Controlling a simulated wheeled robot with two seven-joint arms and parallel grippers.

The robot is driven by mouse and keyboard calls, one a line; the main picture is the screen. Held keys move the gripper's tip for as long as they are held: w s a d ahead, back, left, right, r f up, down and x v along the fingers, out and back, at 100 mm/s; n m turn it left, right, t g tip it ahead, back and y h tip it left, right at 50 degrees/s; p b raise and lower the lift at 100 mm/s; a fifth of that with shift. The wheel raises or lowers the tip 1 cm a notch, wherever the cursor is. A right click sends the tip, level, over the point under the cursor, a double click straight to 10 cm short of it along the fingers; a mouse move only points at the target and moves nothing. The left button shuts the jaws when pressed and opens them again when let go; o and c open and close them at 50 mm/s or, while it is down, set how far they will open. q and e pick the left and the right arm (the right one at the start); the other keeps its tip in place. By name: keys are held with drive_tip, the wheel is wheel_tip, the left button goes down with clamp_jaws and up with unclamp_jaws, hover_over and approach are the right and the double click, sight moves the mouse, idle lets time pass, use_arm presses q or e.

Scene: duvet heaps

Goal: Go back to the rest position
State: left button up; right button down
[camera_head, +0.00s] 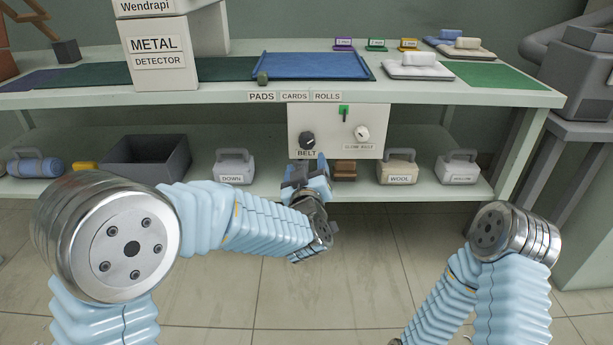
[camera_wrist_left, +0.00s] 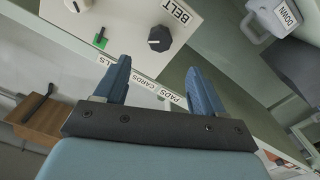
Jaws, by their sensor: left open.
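My left arm comes in from the left of the head view, bent across the front of the bench. My left gripper (camera_head: 310,172) is just below the white control panel (camera_head: 366,145), in front of the lower shelf. In the left wrist view its two blue fingers (camera_wrist_left: 160,88) stand apart with nothing between them. The panel's black BELT knob (camera_head: 307,141) is just above the gripper and also shows in the wrist view (camera_wrist_left: 159,38). I cannot tell whether a finger touches the panel. My right arm is bent at the lower right of the head view. Its gripper is out of view.
The bench (camera_head: 440,97) spans the view, with a blue tray (camera_head: 312,66) and a metal detector (camera_head: 158,57) on top. The tiled floor (camera_head: 370,270) in front is clear.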

use_arm(q)
drive_tip(key=s, duration=0.2)
drive_tip(key=shift+s, duration=0.35)
drive_tip(key=s+a+f+m+g+h+p, duration=0.1)
drive_tip(key=s+a+f+g, duration=0.15)
drive_tip(key=f, duration=0.65)
drive_tip(key=s+a+f+m+g+p, duration=0.1)
drive_tip(key=a+f+g, duration=0.2)
drive_tip(key=f, duration=0.5)
drive_tip(key=s+a+f+m+g+h+p, duration=0.1)
drive_tip(key=s+a+f+g, duration=0.15)
drive_tip(key=f, duration=0.65)
drive_tip(key=s+a+f+g, duration=0.1)
drive_tip(key=s+f+g, duration=0.2)
drive_tip(key=s, duration=0.4)
drive_tip(key=s+a+f+g+h+p, duration=0.1)
drive_tip(key=s+f+g, duration=0.2)
drive_tip(key=s+f, duration=0.2)
drive_tip(key=s+a+f+g+h+p, duration=0.1)
drive_tip(key=s+f+g, duration=0.2)
drive_tip(key=s, duration=0.6)
drive_tip(key=shift+s+a+f, duration=0.15)
drive_tip(key=shift+a+f, duration=0.15)
drive_tip(key=shift+f, duration=0.45)
